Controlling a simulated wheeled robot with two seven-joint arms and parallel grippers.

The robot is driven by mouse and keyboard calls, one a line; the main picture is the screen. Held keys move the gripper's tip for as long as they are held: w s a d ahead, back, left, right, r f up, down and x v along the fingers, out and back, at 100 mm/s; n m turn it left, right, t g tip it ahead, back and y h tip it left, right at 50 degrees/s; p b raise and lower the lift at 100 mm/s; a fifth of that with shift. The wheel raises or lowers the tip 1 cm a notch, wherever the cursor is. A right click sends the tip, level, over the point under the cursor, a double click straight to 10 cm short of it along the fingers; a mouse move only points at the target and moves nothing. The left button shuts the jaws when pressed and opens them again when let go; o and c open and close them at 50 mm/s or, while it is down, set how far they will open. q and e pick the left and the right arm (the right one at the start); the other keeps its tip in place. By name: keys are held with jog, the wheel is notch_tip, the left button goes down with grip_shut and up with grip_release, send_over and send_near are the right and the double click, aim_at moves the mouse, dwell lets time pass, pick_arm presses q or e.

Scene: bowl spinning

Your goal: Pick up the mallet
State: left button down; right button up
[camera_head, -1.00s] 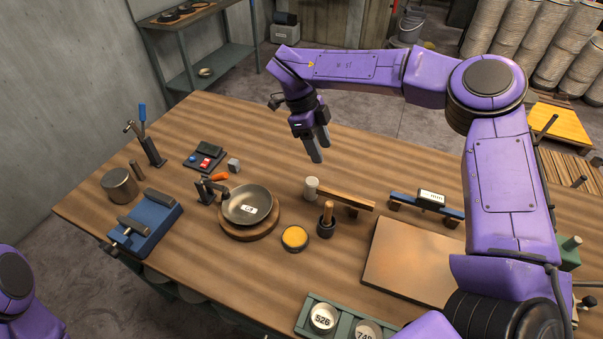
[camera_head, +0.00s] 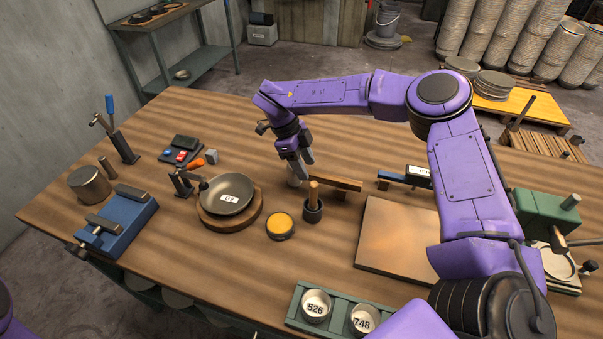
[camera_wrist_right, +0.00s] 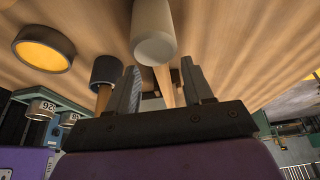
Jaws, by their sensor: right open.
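The mallet has a pale cylindrical head (camera_head: 293,182) and a wooden handle (camera_head: 338,185) pointing right, on the middle of the workbench. My right gripper (camera_head: 303,162) is open and pointing down just above the head end, its fingers partly hiding the head in the head view. In the right wrist view the mallet head (camera_wrist_right: 153,35) lies ahead of the fingertips, and its handle (camera_wrist_right: 165,85) shows in the gap between the open fingers (camera_wrist_right: 161,72). I cannot tell whether the fingers touch it. My left gripper is out of view.
A dark cup with a wooden peg (camera_head: 313,203) stands close in front of the mallet. A yellow-filled tin (camera_head: 280,226) and a bowl on a round wooden base (camera_head: 228,190) are to the left. A flat board (camera_head: 395,235) lies to the right. Bench beyond the gripper is clear.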

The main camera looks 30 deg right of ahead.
aim_at(309, 172)
jog(key=p+x, duration=0.1)
jog(key=x, duration=0.3)
jog(key=shift+w, duration=0.15)
jog(key=shift+f, duration=0.15)
grip_shut()
jog(key=shift+r, duration=0.35)
jog(key=r, duration=0.1)
jog(key=r+b, duration=0.1)
jog(key=shift+a+r, duration=0.25)
jog(key=shift+r, duration=0.15)
jog(key=s+a+r+b, duration=0.4)
jog(key=a+r, duration=0.5)
jog(key=a, duration=0.3)
jog(key=shift+s+a+r, duration=0.3)
jog(key=shift+s, duration=0.4)
